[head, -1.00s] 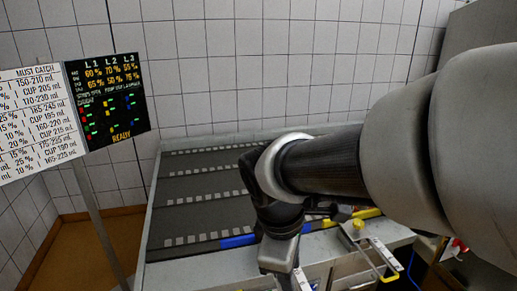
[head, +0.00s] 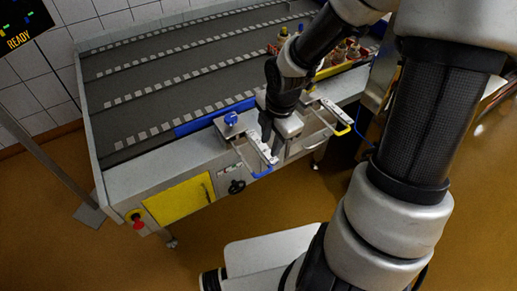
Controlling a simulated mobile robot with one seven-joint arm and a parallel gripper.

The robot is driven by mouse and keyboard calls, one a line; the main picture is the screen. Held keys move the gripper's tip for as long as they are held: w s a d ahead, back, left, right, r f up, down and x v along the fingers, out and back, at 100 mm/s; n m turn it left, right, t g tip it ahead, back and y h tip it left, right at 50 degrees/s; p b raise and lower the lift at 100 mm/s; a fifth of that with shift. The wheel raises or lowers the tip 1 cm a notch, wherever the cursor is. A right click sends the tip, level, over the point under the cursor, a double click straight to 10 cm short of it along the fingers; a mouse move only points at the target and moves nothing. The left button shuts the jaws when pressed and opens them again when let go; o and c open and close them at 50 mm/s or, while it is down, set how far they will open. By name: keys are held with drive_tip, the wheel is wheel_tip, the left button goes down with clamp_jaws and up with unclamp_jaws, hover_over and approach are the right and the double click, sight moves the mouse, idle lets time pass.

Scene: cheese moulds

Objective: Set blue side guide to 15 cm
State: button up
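The blue side guide (head: 214,117) is a long blue bar along the near edge of the conveyor. Its blue knob (head: 231,117) sits on a bracket at the front edge, and a blue-ended handle (head: 262,172) sticks out toward me beside a pale scale strip (head: 262,149). The scale's marks are too small to read. My gripper (head: 277,142) points down near the front edge, just right of the blue handle and close to the scale strip. Its fingers are mostly hidden, and I cannot tell whether it touches anything.
A yellow guide (head: 340,69) and a yellow-ended handle (head: 341,131) are to the right, with several bottles (head: 345,48) behind. A yellow panel (head: 180,200), a black handwheel (head: 236,187) and a red button (head: 138,224) are on the conveyor's front. The floor (head: 120,265) at front left is clear.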

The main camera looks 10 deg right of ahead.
sight(264, 173)
drive_tip(key=w+f+b, duration=0.1)
drive_tip(key=f+b, duration=0.1)
drive_tip(key=f, duration=0.3)
drive_tip(key=w+f+b, duration=0.1)
drive_tip(key=f+b, duration=0.2)
drive_tip(key=f, duration=0.3)
drive_tip(key=w+a+f+b, duration=0.1)
drive_tip(key=f+b, duration=0.1)
drive_tip(key=f, duration=0.4)
drive_tip(key=shift+f+b, duration=0.15)
drive_tip(key=shift+b, duration=0.2)
clamp_jaws()
